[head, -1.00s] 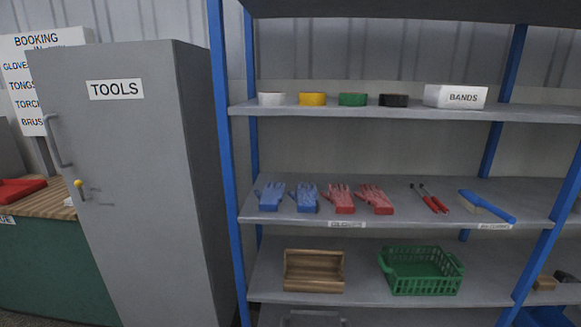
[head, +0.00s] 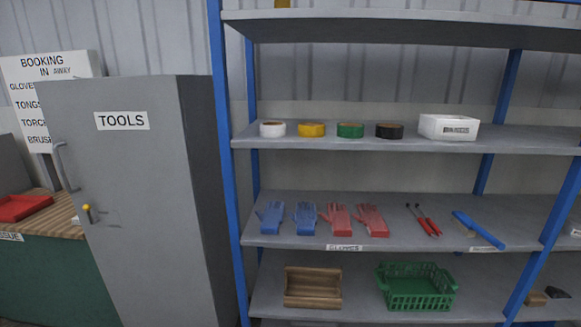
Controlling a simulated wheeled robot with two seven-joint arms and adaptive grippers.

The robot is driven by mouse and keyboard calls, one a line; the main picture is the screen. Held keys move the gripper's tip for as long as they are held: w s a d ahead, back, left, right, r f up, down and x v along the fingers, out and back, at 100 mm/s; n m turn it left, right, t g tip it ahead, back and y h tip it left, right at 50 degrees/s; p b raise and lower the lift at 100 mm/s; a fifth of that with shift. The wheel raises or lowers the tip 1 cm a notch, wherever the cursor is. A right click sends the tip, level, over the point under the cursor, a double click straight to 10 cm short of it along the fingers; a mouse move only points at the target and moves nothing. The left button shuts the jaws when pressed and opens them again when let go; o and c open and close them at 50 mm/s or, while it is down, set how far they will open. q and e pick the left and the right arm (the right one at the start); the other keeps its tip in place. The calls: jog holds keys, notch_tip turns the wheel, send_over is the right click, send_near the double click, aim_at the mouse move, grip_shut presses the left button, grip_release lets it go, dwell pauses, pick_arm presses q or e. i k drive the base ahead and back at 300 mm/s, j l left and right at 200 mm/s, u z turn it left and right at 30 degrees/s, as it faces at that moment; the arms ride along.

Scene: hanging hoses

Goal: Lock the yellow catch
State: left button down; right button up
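The yellow catch (head: 87,208) is a small yellow knob on a short stem at the left edge of the door of the grey tools cabinet (head: 150,200), below its bar handle (head: 64,165). The cabinet door looks closed. From this distance I cannot tell whether the catch is locked. Neither of my grippers is in the head view.
A blue-framed shelf rack (head: 235,200) stands to the right, holding tape rolls, gloves (head: 338,219), red-handled tongs, a wooden box and a green basket (head: 415,287). A wood-topped counter (head: 50,215) with a red tray (head: 22,206) is at the left.

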aim_at(86, 207)
jog(key=u, duration=1.4)
